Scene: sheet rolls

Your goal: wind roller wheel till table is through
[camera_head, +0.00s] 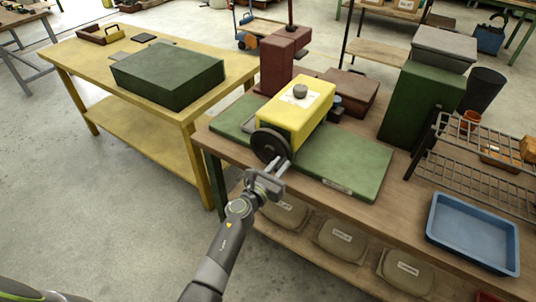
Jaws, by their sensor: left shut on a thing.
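A yellow roller machine (305,115) with a grey knob on top stands on the wooden bench. Its black wheel (266,146) faces me on the near left side. A flat green table (345,162) extends from the machine to the right, and a shorter part of it (236,117) shows on the left. My left gripper (280,166) reaches up from below and is shut at the lower right rim of the wheel, apparently on its handle. The fingertips hide the held part. My right gripper is not in view.
A wire rack (475,160) and a blue tray (472,232) occupy the bench's right side. A green cabinet (420,100) and reddish-brown blocks (277,66) stand behind. A yellow table (135,57) with a dark green box (168,75) is at left. Grey floor in front is clear.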

